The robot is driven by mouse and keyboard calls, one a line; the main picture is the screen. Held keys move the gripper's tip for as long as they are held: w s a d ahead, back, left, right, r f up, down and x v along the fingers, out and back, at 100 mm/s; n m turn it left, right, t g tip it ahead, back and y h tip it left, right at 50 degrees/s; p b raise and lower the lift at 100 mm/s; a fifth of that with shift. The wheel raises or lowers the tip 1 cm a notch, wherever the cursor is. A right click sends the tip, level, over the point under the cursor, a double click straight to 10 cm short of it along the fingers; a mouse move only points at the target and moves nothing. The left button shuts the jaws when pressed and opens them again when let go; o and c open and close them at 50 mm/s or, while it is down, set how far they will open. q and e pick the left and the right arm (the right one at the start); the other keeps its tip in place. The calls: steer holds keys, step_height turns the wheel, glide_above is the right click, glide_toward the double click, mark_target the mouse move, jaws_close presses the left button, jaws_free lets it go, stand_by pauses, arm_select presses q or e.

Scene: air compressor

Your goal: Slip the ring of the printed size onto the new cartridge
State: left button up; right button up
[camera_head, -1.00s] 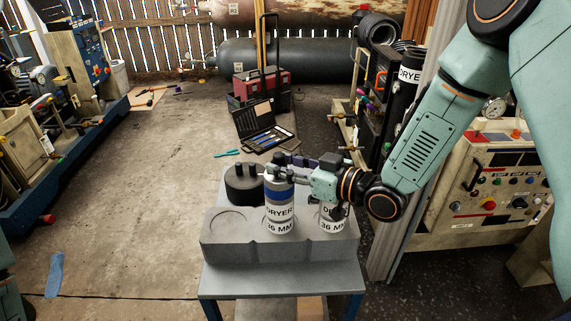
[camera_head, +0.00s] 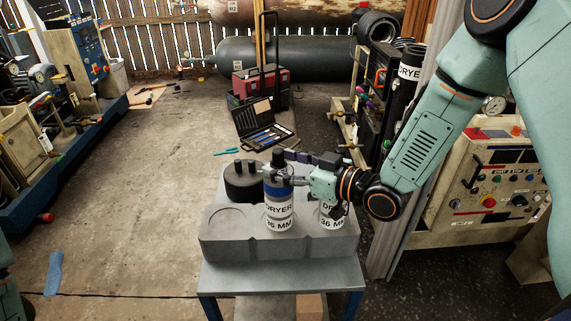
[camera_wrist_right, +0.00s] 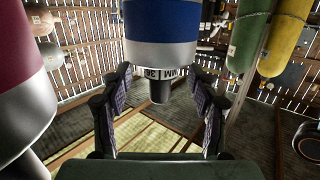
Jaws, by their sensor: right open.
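A cartridge with a blue band (camera_head: 279,192), labelled "DRYER 36 MM", stands upright in the middle socket of a grey block (camera_head: 226,250). Its dark neck (camera_head: 278,157) shows above it. A second cartridge (camera_head: 331,222) with a like label stands in the right socket, partly behind my gripper. My right gripper (camera_head: 284,168) is open at the top of the blue-banded cartridge. In the right wrist view the dark neck (camera_wrist_right: 160,91) lies between its spread fingers (camera_wrist_right: 160,105), apart from both pads. I cannot make out a separate ring. My left gripper is out of view.
A dark round piece with pegs (camera_head: 242,183) stands behind the empty left socket (camera_head: 229,217). A red-banded cartridge (camera_wrist_right: 22,75) is close at the left of the wrist view. An open tool case (camera_head: 262,133) lies on the floor. A control panel (camera_head: 490,190) stands at right.

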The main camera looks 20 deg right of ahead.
steer(key=v, duration=0.7)
steer(key=shift+s+d, duration=0.15)
steer(key=shift+s, duration=0.05)
stand_by(0.3)
stand_by(0.5)
